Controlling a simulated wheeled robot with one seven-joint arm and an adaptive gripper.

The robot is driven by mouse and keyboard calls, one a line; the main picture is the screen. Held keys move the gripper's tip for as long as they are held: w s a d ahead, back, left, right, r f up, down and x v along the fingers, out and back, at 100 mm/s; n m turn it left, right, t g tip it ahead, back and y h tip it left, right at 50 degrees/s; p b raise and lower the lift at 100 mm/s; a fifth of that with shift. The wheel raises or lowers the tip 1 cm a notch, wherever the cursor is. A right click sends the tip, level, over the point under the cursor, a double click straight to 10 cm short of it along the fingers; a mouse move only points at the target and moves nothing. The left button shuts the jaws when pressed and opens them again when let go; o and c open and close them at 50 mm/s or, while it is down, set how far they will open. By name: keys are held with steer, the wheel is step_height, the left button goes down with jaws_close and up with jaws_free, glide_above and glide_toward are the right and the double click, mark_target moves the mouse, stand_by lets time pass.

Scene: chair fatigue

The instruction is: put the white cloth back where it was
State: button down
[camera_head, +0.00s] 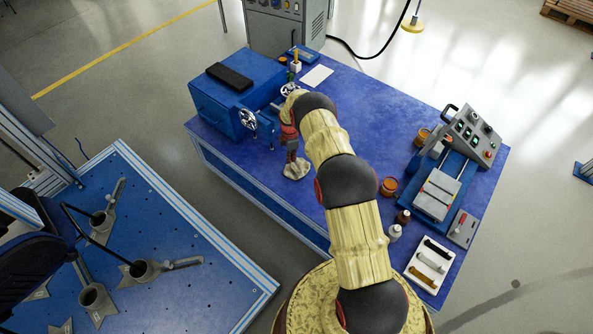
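The white cloth (297,170) is a small crumpled off-white piece, seen over the blue tabletop between the blue machine and the table's front edge. My gripper (292,157) points down with its tip right at the top of the cloth. The fingers are too small and partly hidden, so I cannot tell whether they are closed on the cloth. I also cannot tell whether the cloth rests on the table or hangs just above it.
The blue table (350,105) has free room in its middle. A blue machine (233,92) with handwheels stands at its left, a white sheet (316,76) behind. A control box (474,134), orange jar (388,187), bottles (395,232) and white tray (430,262) are at the right.

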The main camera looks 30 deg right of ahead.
steer(key=shift+f, duration=0.2)
step_height(320, 180, down, 4)
steer(key=b, duration=0.4)
steer(key=shift+f, duration=0.25)
steer(key=shift+r, duration=0.1)
step_height(320, 180, up, 9)
steer(key=p, duration=0.4)
